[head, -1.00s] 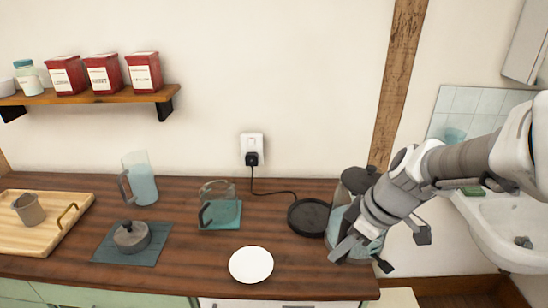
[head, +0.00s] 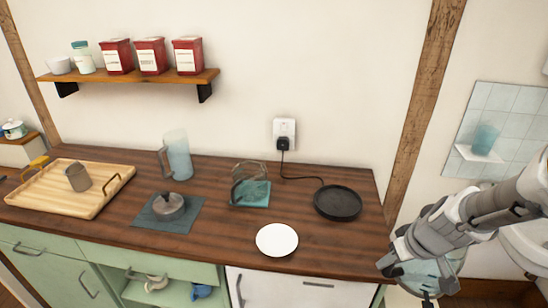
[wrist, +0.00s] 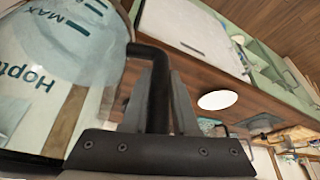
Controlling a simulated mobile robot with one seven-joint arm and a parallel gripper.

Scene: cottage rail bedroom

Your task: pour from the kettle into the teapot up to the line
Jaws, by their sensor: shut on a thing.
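The kettle (head: 432,272) is clear glass with a black handle (wrist: 152,85). My gripper (head: 410,262) is shut on that handle and holds the kettle off the counter's right end. In the wrist view the kettle's glass wall (wrist: 45,70), printed with MAX, fills the left side; its water level is unclear. The round black kettle base (head: 338,202) is empty.
A white plate (head: 277,240) lies near the counter's front edge. A frosted jug (head: 178,154), a grey lidded thing (head: 169,204) on a dark mat and a wooden tray (head: 98,192) stand further left. A wall shelf (head: 140,82) hangs above. A sink is at the right.

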